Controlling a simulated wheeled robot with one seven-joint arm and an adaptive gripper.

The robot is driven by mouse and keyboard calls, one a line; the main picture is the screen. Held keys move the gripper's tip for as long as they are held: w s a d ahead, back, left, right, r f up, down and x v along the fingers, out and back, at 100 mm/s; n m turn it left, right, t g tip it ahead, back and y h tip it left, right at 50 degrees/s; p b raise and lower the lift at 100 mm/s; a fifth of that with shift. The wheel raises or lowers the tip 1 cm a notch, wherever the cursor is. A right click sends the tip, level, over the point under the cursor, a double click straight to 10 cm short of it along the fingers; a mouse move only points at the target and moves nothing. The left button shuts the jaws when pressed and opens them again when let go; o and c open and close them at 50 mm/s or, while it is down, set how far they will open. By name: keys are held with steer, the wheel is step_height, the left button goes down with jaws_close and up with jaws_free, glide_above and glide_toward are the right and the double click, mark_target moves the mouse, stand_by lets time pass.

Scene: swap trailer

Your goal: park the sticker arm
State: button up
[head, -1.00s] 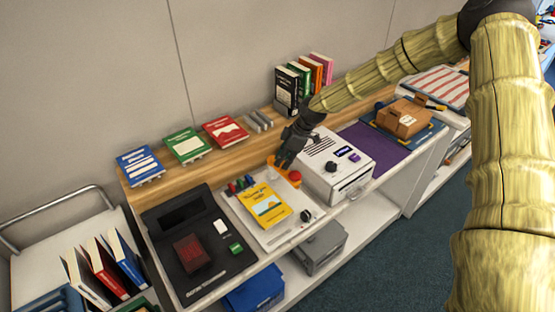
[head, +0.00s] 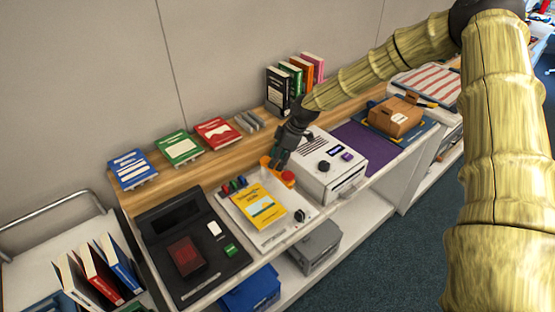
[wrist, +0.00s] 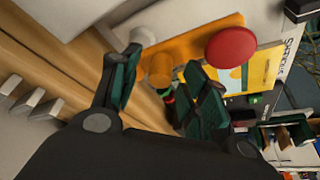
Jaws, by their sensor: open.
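The sticker arm looks to be the orange bar (head: 266,162) with a red round knob (head: 288,176), at the back of the white sticker station between the yellow book and the white machine. In the wrist view the orange bar (wrist: 200,38) runs across the top, with the red knob (wrist: 231,47) at its right and a short orange peg (wrist: 159,70) below it. My gripper (head: 275,161) is over the bar in the head view. In the wrist view my gripper (wrist: 160,88) is open, its dark green fingers on either side of the peg. Contact cannot be told.
A yellow book (head: 259,205) lies on the sticker station (head: 270,238). The white machine (head: 333,178) stands close to the right of my gripper. A black tray unit (head: 212,270) is at left. Several books line the wooden ledge (head: 200,172) behind.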

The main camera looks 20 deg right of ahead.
steer(key=v, duration=1.1)
steer(key=shift+d+r, duration=0.15)
steer(key=shift+d, duration=0.1)
